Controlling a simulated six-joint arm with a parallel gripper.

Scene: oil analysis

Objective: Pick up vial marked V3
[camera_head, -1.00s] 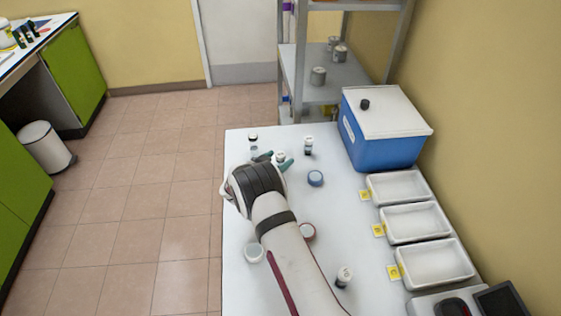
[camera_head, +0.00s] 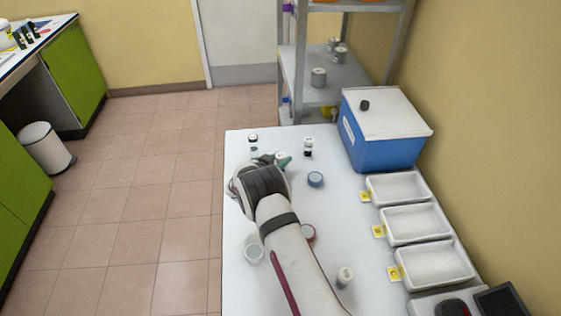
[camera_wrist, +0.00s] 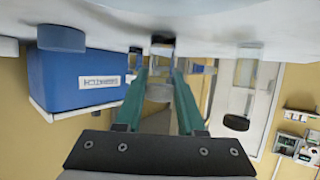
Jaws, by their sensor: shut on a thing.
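My gripper (camera_head: 274,161) is low over the far left part of the white table, its green fingers shut on a small vial with a pale cap (camera_head: 281,156). In the wrist view, my gripper's fingers (camera_wrist: 160,75) lie on both sides of this vial (camera_wrist: 160,88), which is partly hidden; no marking can be read on it. Another vial (camera_head: 308,147) stands to the right of my gripper, one (camera_head: 253,141) stands behind it to the left, and one (camera_head: 345,276) stands near my forearm. Their labels are too small to read.
A blue box (camera_head: 385,148) stands at the back right. White trays (camera_head: 416,223) with yellow tags line the right edge.

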